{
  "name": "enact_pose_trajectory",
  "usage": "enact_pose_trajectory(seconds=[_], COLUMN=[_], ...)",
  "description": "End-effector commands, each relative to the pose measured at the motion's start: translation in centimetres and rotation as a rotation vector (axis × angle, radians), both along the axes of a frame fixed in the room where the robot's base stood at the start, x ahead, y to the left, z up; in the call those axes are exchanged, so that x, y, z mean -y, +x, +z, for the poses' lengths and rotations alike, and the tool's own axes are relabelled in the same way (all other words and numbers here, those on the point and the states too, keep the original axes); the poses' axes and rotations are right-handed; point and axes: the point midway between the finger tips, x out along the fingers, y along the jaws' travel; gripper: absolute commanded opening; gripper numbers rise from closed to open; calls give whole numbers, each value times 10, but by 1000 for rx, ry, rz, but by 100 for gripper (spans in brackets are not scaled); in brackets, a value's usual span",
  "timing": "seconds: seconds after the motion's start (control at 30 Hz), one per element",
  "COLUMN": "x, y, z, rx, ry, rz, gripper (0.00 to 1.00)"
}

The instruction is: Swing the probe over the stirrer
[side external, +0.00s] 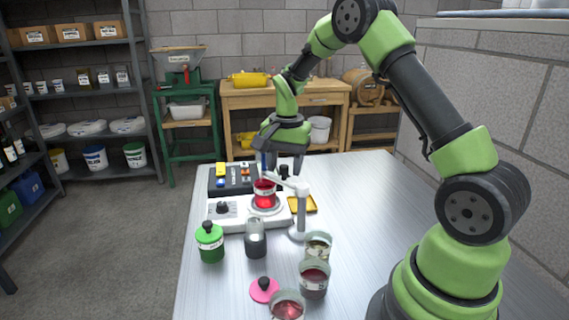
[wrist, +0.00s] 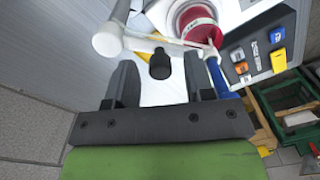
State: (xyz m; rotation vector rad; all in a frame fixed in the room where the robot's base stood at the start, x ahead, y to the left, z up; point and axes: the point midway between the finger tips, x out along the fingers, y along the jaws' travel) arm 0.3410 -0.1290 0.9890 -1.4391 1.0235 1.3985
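The white stirrer (side external: 226,222) stands on the metal table, with a beaker of red liquid (side external: 265,196) on its round plate; the beaker also shows in the wrist view (wrist: 196,22). A white stand (side external: 300,215) rises beside the stirrer. Its arm (side external: 285,182) reaches left, and the blue probe (side external: 264,162) at its end appears above the beaker. The probe also shows in the wrist view (wrist: 217,76); its lower end is unclear. My gripper (side external: 281,165) is open above the arm. A black knob (wrist: 160,63) shows between its fingers (wrist: 161,82), with gaps on both sides.
A dark box with coloured pieces (side external: 232,182) lies behind the stirrer, and a yellow tray (side external: 309,206) to the right. In front stand a green jar (side external: 210,244), a glass bottle (side external: 256,240) and several jars (side external: 313,280). A pink lid (side external: 264,289) lies nearby. The table's right side is clear.

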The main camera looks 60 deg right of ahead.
Motion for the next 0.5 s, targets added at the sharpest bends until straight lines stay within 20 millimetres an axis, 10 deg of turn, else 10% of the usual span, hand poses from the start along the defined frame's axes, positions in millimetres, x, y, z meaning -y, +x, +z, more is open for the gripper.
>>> enact_pose_trajectory(seconds=[0.27,0.5], x=[0,1], y=[0,-1], z=[6,49], rx=[1,5], ry=[0,-3], rz=[2,0], gripper=[49,49])
